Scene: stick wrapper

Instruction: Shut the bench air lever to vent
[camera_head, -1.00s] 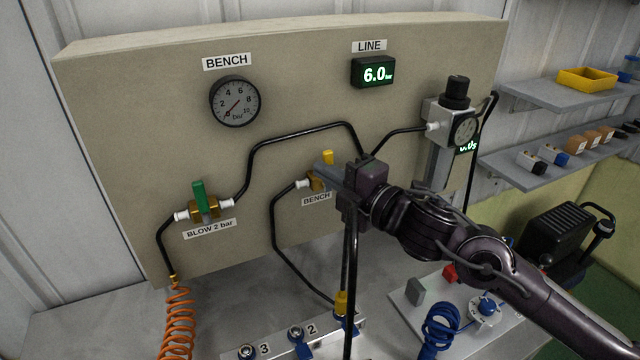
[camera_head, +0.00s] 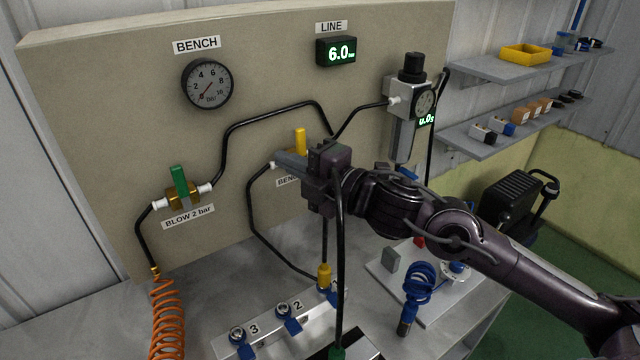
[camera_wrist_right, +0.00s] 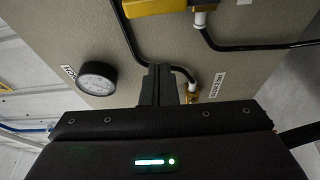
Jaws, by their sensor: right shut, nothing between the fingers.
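The yellow bench air lever (camera_head: 300,141) stands upright on its valve, above the partly hidden BENCH label (camera_head: 288,182). My right gripper (camera_head: 280,158) is shut and empty in front of this valve, just below and left of the lever, and covers most of the valve body. I cannot tell if it touches the lever. In the right wrist view a yellow handle (camera_wrist_right: 155,7) is at the top edge, beyond the shut fingers (camera_wrist_right: 158,85). The BENCH gauge (camera_head: 207,84) has its needle pointing down-left, near the low end. My left gripper is not in view.
The green BLOW lever (camera_head: 179,182) stands upright at left, with an orange coiled hose (camera_head: 167,315) below. The LINE display (camera_head: 337,51) reads 6.0. The regulator (camera_head: 400,110) is at right. Black tubes run over the panel. Numbered couplings (camera_head: 285,315) sit on the bench below.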

